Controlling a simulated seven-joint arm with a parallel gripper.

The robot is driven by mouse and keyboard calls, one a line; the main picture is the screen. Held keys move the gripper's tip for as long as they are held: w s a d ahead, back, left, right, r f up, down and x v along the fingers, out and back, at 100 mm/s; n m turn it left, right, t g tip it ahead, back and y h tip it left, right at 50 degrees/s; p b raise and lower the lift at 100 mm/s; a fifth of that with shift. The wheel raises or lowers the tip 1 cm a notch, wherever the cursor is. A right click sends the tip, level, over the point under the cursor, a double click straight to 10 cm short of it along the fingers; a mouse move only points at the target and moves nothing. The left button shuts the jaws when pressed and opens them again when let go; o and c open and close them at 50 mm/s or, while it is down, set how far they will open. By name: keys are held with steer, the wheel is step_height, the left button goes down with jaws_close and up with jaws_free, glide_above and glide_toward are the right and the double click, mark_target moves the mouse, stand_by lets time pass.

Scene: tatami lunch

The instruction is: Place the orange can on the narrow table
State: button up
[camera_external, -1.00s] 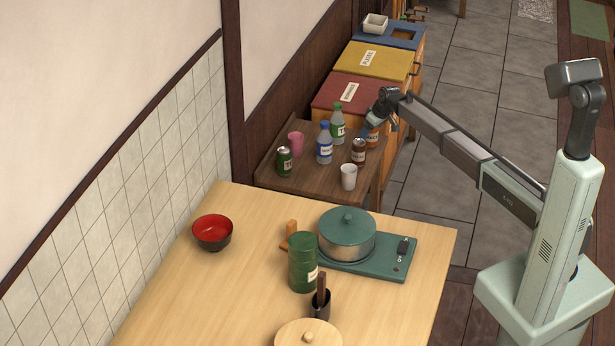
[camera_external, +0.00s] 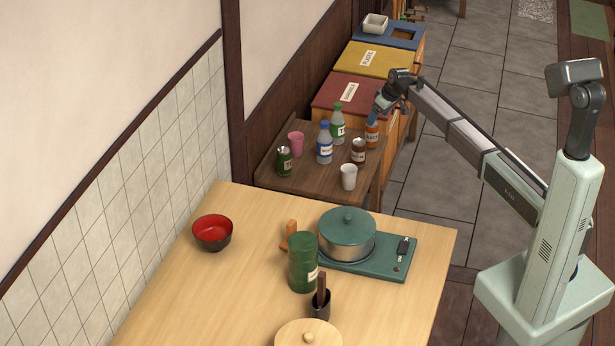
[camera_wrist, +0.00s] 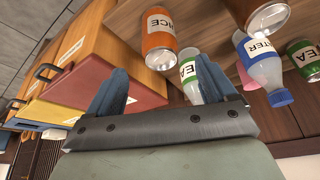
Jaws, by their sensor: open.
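The orange can (camera_external: 371,136) stands upright on the dark brown narrow table (camera_external: 312,180), near its far right edge. In the wrist view, the orange can (camera_wrist: 158,36) shows beyond the fingertips, apart from them, with its lid facing me. My gripper (camera_external: 373,117) is just above and beside the can in the external view. Its two blue fingers are spread with nothing between them in the wrist view (camera_wrist: 160,82). The narrow table's brown top also shows in the wrist view (camera_wrist: 205,22).
A green-capped bottle (camera_external: 338,127), a blue-capped bottle (camera_external: 324,145), a brown can (camera_external: 358,152), a green can (camera_external: 284,161), a pink cup (camera_external: 295,145) and a white cup (camera_external: 348,177) share the table. A red-topped bin (camera_external: 345,95) stands close behind.

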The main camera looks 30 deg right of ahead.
steer(key=shift+v, duration=1.4)
steer(key=shift+f, duration=0.1)
steer(key=s+f+m+g, duration=0.2)
steer(key=s+f+g, duration=0.3)
steer(key=s+f, duration=2.85)
steer(key=s+f+m+g+h, duration=0.1)
steer(key=s+f+g, duration=0.1)
steer(key=s, duration=1.9)
steer(key=s+f+m+g, duration=0.1)
steer(key=s+f+g, duration=0.2)
steer(key=s, duration=1.8)
steer(key=shift+s+m+g+h, duration=0.2)
steer(key=shift+m+g+h, duration=0.1)
steer(key=shift+g+h, duration=0.15)
